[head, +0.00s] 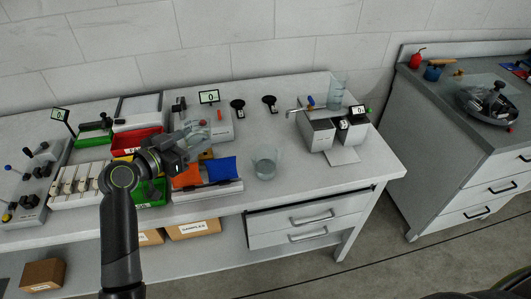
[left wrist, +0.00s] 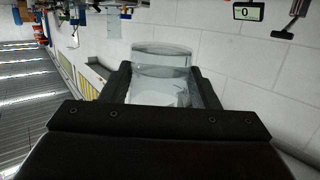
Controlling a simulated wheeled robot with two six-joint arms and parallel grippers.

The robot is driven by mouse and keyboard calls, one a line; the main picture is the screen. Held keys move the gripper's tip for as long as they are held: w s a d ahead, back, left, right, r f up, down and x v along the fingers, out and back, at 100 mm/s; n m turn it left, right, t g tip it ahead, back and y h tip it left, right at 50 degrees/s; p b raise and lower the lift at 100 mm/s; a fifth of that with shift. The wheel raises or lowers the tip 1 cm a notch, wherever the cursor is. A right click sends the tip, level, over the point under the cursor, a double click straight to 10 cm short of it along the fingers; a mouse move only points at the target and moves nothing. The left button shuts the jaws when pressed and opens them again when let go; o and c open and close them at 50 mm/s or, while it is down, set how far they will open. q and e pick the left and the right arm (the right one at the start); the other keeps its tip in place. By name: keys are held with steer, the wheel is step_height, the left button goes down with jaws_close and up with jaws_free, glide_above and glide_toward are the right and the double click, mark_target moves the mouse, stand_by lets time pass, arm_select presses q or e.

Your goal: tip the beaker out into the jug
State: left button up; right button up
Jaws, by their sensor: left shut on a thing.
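My left gripper (head: 197,143) is shut on a clear glass beaker (left wrist: 162,75). In the left wrist view the beaker sits between the two dark jaws. I hold it above the bench's coloured bins; in the head view it is small and partly hidden by the gripper. Its contents are hard to make out. A clear, wide vessel that looks like the jug (head: 265,162) stands upright on the bench, to the right of my left gripper and apart from it. My right gripper is not in view.
A grey machine (head: 318,134) with a tall clear vessel (head: 338,90) stands right of the jug. Orange and blue bins (head: 221,169) lie left of the jug. A small display (head: 209,97) stands behind. The bench front right of the jug is clear.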

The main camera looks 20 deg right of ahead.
mark_target(206, 136)
arm_select(q)
steer(key=d+g, duration=0.1)
steer(key=w+d+f+m+h, duration=0.1)
steer(key=m+g, duration=0.1)
steer(key=shift+w+d+f+g+h, duration=0.3)
steer(key=shift+w+d+h, duration=0.05)
steer(key=shift+d+h, duration=0.05)
steer(key=shift+w+d+f+m+g+h, duration=0.25)
steer(key=shift+w+d+m+g+h, duration=0.3)
steer(key=shift+m+g, duration=0.3)
steer(key=shift+a, duration=0.1)
